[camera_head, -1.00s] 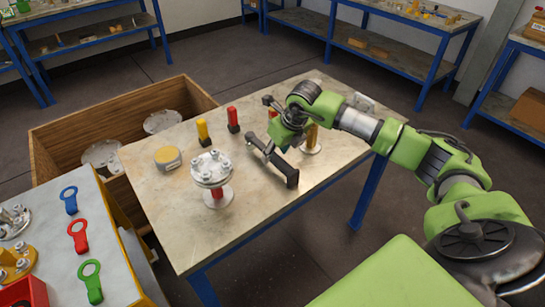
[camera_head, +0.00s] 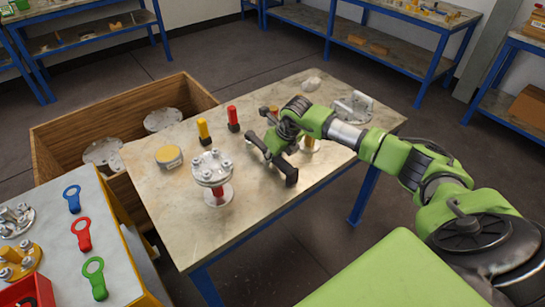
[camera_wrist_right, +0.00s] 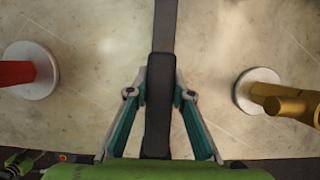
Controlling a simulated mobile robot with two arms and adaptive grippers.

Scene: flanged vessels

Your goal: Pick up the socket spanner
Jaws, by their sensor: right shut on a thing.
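The socket spanner (camera_head: 290,175) is a long dark bar. It lies slantwise across the middle of the stone-topped table in the head view. My right gripper (camera_head: 273,150) is shut around its middle part. In the right wrist view the spanner (camera_wrist_right: 165,28) runs lengthwise between the two fingers of the right gripper (camera_wrist_right: 159,96). The fingers press on it from both sides. I cannot tell for sure whether the spanner is clear of the tabletop. My left gripper is not in view.
A flanged vessel with a red stem (camera_head: 212,172) stands left of the spanner. A yellow-stemmed stand (camera_head: 308,143) is close on its right. The table's front is clear.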

